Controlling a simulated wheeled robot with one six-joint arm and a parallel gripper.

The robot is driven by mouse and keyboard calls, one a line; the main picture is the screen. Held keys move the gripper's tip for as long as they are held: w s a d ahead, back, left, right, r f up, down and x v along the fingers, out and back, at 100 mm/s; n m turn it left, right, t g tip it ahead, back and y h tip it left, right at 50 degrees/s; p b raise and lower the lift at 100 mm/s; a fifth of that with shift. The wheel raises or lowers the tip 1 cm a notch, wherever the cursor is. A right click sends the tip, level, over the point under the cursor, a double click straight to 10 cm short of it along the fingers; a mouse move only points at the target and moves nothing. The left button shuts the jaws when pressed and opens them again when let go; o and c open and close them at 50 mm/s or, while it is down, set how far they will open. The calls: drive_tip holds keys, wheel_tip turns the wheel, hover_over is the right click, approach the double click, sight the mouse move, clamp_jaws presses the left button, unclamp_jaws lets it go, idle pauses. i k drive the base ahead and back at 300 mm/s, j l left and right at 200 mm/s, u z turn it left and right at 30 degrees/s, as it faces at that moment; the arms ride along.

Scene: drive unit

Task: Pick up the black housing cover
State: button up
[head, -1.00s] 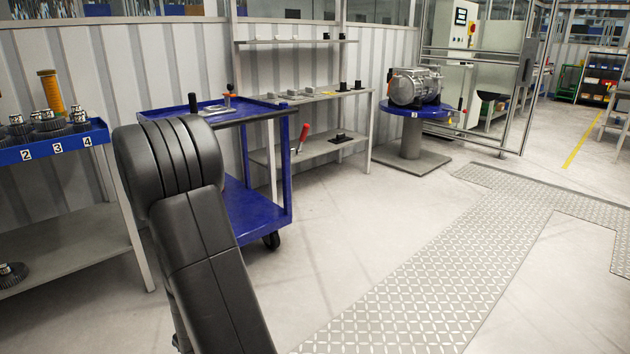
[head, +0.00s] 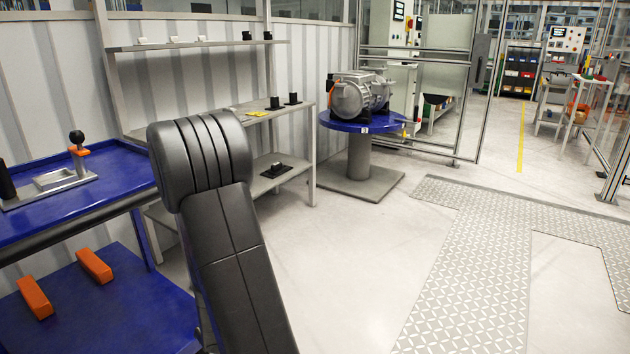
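I cannot clearly make out a black housing cover. Small black parts stand on the grey shelf unit: two on the middle shelf (head: 274,104), and a black part on a pale base (head: 277,170) on the lower shelf. They are too small to tell which, if any, is the cover. My dark arm link rises through the middle of the view and hides part of the shelves. My gripper is not in view.
A blue cart (head: 60,230) stands close at the left, with a metal fixture (head: 60,183) on top and two orange blocks (head: 95,265) below. A silver drive unit (head: 358,95) sits on a round blue pedestal table (head: 350,126). The floor (head: 350,270) ahead and right is clear.

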sight(277, 169)
drive_tip(key=i+l+z, duration=0.15)
drive_tip(key=i+z, duration=0.2)
drive_tip(key=i, duration=0.55)
drive_tip(key=i+j+z, duration=0.1)
drive_tip(key=i+z, duration=0.25)
drive_tip(key=i, duration=0.5)
drive_tip(key=i+j+u, duration=0.35)
drive_tip(key=i, duration=0.45)
drive_tip(key=i+u, duration=0.35)
drive_tip(key=i, duration=0.4)
drive_tip(key=i+l+u, duration=0.1)
drive_tip(key=i+u, duration=0.2)
drive_tip(key=i, duration=0.5)
drive_tip(key=i+j, duration=0.15)
drive_tip(key=i, duration=0.4)
drive_tip(key=z, duration=0.05)
